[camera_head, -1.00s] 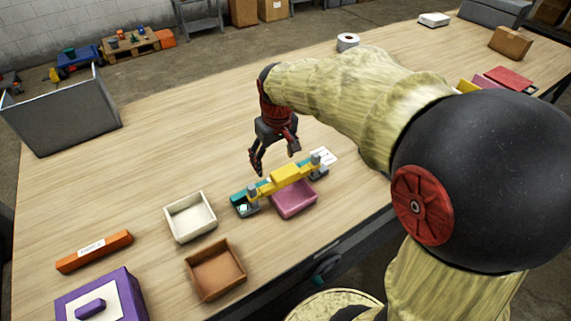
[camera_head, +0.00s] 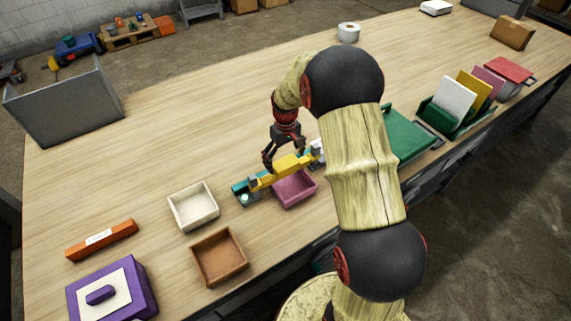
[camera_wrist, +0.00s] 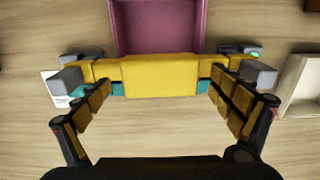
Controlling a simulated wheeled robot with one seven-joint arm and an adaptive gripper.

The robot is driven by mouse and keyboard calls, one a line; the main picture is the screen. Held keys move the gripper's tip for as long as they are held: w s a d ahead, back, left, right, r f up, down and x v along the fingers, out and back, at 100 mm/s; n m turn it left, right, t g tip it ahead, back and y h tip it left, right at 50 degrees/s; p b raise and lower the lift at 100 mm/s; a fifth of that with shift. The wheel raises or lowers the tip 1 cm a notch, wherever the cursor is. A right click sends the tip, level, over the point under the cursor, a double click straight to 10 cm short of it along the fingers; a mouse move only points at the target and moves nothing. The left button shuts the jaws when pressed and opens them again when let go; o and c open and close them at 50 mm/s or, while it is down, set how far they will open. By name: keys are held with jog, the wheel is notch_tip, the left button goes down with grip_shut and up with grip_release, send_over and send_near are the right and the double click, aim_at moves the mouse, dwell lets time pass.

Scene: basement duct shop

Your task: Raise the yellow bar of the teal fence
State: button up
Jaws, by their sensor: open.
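The teal fence (camera_head: 240,189) stands on the table, mostly hidden behind its yellow bar. My gripper (camera_head: 283,165) is just behind the bar, pointing down. In the wrist view my gripper (camera_wrist: 162,95) has its fingers spread wide, one near each end of the bar's thick middle. Whether the fingers touch the bar cannot be told.
A pink tray (camera_head: 294,203) sits right beside the fence. A white tray (camera_head: 194,224), a brown tray (camera_head: 219,274), an orange box (camera_head: 102,239) and a purple box (camera_head: 140,285) lie to the left. A green rack (camera_head: 440,118) is at right.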

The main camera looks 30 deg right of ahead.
jog(key=shift+f, duration=0.9)
jog(key=shift+c, duration=1.3)
jog(key=c, duration=1.4)
